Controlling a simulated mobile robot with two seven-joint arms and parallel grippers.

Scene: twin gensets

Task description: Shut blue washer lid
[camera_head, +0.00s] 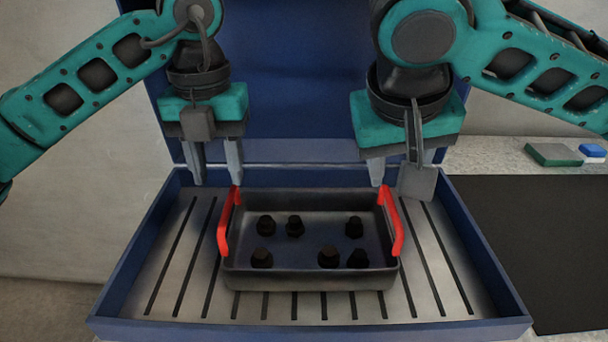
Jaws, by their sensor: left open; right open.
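The blue washer (108,300) is an open box with a slatted grey floor. Its blue lid (300,110) stands raised at the back, behind my arms. A dark tray (310,278) with two red handles sits on the slats inside the washer and holds several black bolt-like parts. My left gripper (216,180) is open and empty above the tray's left handle (224,232). My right gripper (392,182) is open and empty above the tray's right handle (394,232). Neither gripper is shut on a handle or on the lid.
A black mat (545,240) lies on the bench to the right of the washer. A green block (553,154) and a blue and white block (592,151) lie behind the mat. The mat looks bare. A plain wall stands at the left.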

